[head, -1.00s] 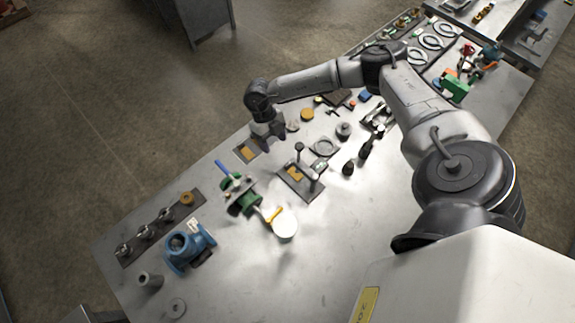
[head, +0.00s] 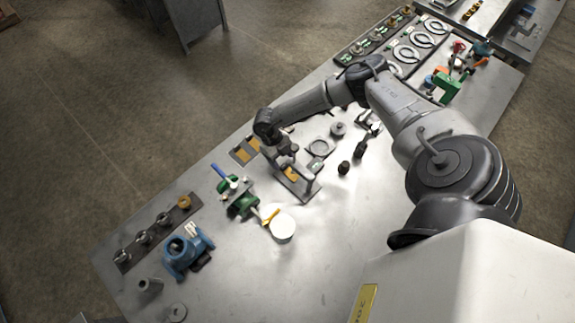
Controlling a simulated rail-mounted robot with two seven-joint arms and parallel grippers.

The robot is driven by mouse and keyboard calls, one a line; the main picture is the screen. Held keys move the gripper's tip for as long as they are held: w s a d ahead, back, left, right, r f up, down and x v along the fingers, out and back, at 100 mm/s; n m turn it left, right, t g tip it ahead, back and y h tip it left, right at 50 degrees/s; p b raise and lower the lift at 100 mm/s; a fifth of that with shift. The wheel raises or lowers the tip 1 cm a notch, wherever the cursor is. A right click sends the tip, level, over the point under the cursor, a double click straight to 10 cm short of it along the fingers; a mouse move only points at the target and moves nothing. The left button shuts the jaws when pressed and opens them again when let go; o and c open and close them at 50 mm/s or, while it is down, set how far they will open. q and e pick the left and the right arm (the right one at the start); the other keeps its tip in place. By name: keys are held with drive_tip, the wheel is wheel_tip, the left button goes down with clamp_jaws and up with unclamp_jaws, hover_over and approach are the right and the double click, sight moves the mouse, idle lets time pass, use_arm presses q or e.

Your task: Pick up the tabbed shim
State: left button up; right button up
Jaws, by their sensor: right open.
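A small flat yellow piece (head: 292,174), possibly the tabbed shim, lies on a grey fixture plate (head: 308,193) near the table's middle. Two similar yellow pieces (head: 241,155) lie in a dark flat holder (head: 234,151) at the table's far edge; their tabs are too small to make out. My right gripper (head: 290,163) is open, pointing down over the fixture plate, beside the yellow piece there. The fingers partly hide the plate, and contact cannot be told. My left gripper is not in view.
A blue housing (head: 187,251) and a dark strip of fittings (head: 150,237) stand further left. Black knobs (head: 344,167) stand to the right.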

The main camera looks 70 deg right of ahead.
sight(284, 165)
drive_tip(key=shift+x, duration=1.65)
drive_tip(key=c, duration=0.3)
drive_tip(key=shift+a, duration=0.1)
drive_tip(key=c, duration=0.7)
